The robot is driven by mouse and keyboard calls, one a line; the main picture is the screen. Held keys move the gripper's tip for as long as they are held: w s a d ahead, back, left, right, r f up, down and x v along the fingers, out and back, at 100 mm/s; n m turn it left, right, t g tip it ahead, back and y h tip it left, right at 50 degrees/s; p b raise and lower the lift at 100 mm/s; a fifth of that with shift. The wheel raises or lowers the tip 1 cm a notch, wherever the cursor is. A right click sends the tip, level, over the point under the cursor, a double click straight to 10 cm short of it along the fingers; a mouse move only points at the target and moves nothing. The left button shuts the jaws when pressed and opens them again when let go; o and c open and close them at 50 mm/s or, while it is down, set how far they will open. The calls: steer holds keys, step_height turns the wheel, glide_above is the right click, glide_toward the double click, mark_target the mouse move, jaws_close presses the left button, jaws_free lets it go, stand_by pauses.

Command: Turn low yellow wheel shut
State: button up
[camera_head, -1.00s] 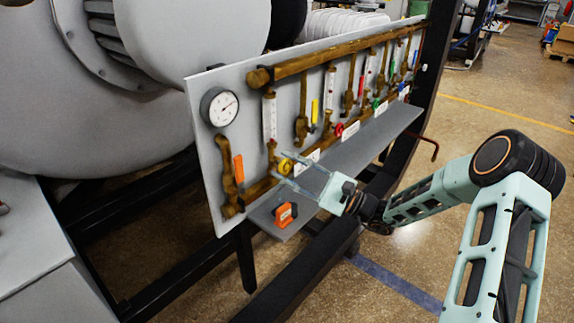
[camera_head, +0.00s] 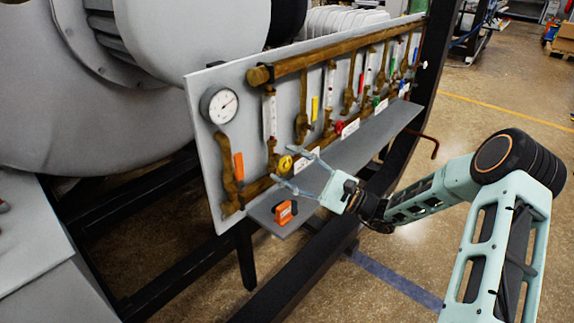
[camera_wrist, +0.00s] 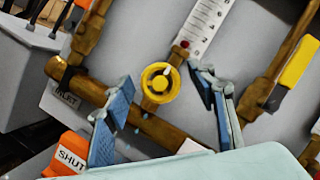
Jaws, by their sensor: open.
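The low yellow wheel (camera_head: 285,163) sits on the lower brass pipe, below a white-scaled tube, at the near part of the panel. In the wrist view the yellow wheel (camera_wrist: 160,82) faces me, with a pale pointer mark near its upper right rim. My gripper (camera_head: 294,169) is open in front of the wheel. In the wrist view the blue-padded fingers of my gripper (camera_wrist: 170,115) stand wide apart, one to the lower left and one to the right of the wheel. Neither finger visibly touches the wheel.
A grey shelf (camera_head: 345,155) runs below the pipes. An orange block (camera_head: 285,212) marked SHUT (camera_wrist: 70,158) stands on it. An orange lever (camera_head: 238,166) and a round gauge (camera_head: 219,104) are left of the wheel. A red wheel (camera_head: 339,127) and yellow lever (camera_head: 314,109) are right.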

steer(key=v, duration=1.1)
steer(key=shift+d, duration=0.35)
steer(key=shift+s+f, duration=0.1)
steer(key=shift+f, duration=0.05)
